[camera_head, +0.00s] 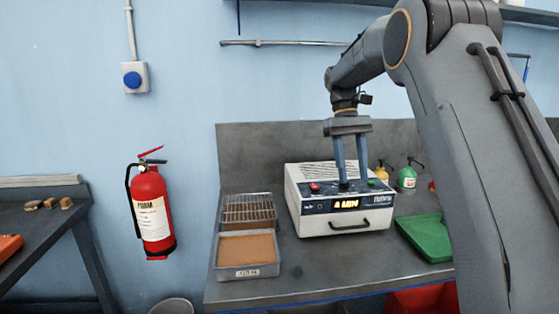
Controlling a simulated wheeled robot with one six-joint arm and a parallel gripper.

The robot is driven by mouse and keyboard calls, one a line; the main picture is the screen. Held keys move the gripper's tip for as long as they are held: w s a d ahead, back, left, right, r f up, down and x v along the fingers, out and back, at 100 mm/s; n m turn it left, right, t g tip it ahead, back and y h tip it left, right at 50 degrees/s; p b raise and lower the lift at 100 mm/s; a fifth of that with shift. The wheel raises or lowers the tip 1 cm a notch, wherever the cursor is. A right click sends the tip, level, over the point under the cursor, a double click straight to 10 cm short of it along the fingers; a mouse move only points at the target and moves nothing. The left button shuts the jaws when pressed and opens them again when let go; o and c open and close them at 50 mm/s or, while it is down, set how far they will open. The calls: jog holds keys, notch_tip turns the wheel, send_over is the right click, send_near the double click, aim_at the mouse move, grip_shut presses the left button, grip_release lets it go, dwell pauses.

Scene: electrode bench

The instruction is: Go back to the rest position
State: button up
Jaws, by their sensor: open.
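My gripper (352,187) points straight down in front of the white oven-like box (341,217) on the bench. Its two fingers are apart and hold nothing that I can see. The fingertips overlap the top of the box's front panel in the picture; I cannot tell whether they touch it. The box has a lit display (347,204) that seems to read "4 MIN", a red button (314,188) and a dark handle (364,224). My arm comes down from the upper right and hides part of the bench's right side.
A tray with brown content (247,271) and a wire rack (249,211) stand left of the box. A green tray (428,237) and small bottles, one green (407,178), are at right. A fire extinguisher (152,210) hangs on the wall. A rail (285,43) runs above.

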jog(key=s+f+m+t, duration=0.1)
jog(key=s+f+t, duration=0.1)
jog(key=s+f, duration=0.3)
jog(key=s+f+m+t+y, duration=0.1)
jog(key=s+f, duration=0.5)
jog(key=s, duration=0.7)
jog(key=s+f+m+t, duration=0.1)
jog(key=s+f+t, duration=0.1)
jog(key=s+f, duration=0.4)
jog(key=s, duration=0.3)
jog(key=shift+s+a+m+t, duration=0.25)
jog(key=shift+s+m+t, duration=0.05)
jog(key=shift+f, duration=0.1)
